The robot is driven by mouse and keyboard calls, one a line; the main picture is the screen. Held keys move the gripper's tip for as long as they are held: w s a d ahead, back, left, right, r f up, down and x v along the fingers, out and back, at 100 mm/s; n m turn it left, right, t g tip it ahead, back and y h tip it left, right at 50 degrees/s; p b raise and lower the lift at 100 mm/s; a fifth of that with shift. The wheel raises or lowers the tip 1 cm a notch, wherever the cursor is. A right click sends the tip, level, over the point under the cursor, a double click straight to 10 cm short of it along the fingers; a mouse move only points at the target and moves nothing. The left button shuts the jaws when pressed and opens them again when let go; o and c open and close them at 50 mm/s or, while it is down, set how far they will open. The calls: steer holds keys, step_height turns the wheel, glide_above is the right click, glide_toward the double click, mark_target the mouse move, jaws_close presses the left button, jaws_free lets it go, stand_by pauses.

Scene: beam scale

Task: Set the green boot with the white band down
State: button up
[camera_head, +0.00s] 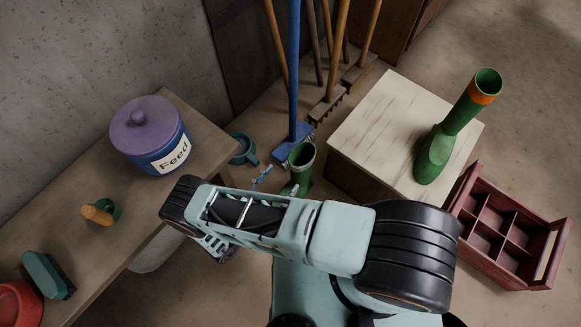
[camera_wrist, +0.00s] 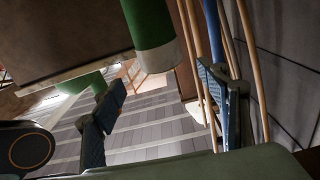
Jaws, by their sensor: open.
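A green boot with a white band (camera_wrist: 152,25) shows in the wrist view, its banded end between the two fingertips in the picture. My gripper (camera_wrist: 160,80) is open, its dark fingers apart. I cannot tell from this view whether either finger touches the boot. In the head view a green boot (camera_head: 302,157) stands upright on the floor behind my arm, near the brooms. It appears to be the same boot; its band is not clear there and its lower part is partly hidden. Another green boot, with an orange band (camera_head: 434,153), stands on the pale wooden box.
The wooden box (camera_head: 365,125) stands right of the floor boot. Brooms and rakes (camera_head: 293,70) lean behind.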

steer(key=shift+v, duration=1.25)
